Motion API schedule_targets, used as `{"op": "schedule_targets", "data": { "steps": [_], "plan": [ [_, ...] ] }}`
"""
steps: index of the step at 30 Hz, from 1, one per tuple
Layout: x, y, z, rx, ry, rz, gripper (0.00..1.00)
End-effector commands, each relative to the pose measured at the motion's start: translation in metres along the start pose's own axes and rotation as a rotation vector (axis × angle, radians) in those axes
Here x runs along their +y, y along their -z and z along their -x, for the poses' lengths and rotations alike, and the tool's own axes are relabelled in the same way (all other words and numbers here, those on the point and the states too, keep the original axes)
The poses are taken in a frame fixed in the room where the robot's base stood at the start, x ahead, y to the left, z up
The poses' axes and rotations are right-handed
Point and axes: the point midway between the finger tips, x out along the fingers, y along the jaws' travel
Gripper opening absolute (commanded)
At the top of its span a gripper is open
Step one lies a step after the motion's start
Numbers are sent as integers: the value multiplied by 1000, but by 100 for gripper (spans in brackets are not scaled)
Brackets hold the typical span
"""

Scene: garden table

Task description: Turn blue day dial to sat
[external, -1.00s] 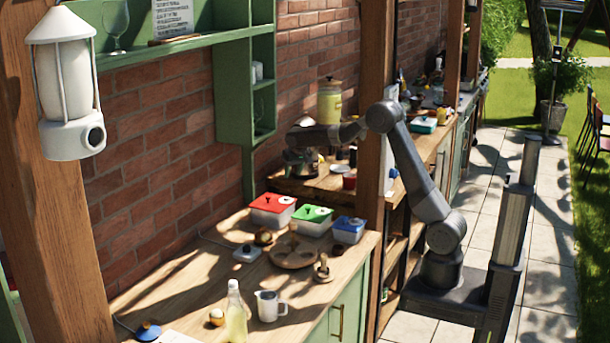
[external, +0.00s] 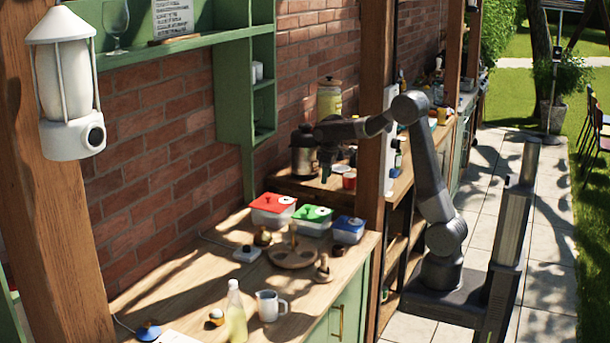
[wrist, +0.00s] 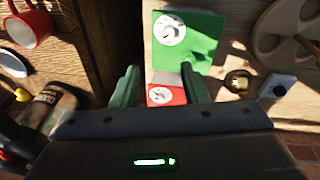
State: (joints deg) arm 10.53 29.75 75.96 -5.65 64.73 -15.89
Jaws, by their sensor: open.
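The blue-lidded box (external: 349,230) stands at the right end of a row on the near wooden counter. Its lid carries a small dial whose markings are too small to read. The blue box is not visible in the wrist view. My gripper (external: 326,172) hangs pointing down, above and behind the row of boxes. In the wrist view my gripper (wrist: 160,88) has its two green fingers apart with nothing held. Between and beyond them show the red lid (wrist: 165,95) and the green lid (wrist: 188,45), each with a white round dial.
The green-lidded box (external: 312,222) and red-lidded box (external: 272,209) stand left of the blue one. A round wooden tray (external: 290,258) lies in front. A red mug (wrist: 30,26) and a jar (wrist: 50,100) are at the left in the wrist view. A wooden post (external: 371,130) stands close to my arm.

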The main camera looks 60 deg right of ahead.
Motion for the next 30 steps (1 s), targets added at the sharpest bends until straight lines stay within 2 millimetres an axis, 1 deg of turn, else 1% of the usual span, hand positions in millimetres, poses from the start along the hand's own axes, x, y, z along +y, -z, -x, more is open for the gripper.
{"op": "schedule_targets", "data": {
  "steps": [1, 6, 9, 12, 15, 17, 20, 23, 30],
  "plan": [
    [-1, -19, 3, -18, 16, 75, 40],
    [-10, -75, 10, -64, 88, 363, 40],
    [-16, -100, 12, -77, 127, 496, 40],
    [-20, -117, 14, -82, 156, 588, 40],
    [-23, -126, 15, -83, 171, 639, 40],
    [-24, -128, 13, -84, 176, 654, 40],
    [-25, -130, 5, -85, 179, 658, 40],
    [-28, -132, -11, -87, 180, 657, 40],
    [-34, -139, -61, -88, 180, 656, 40]
  ]
}}
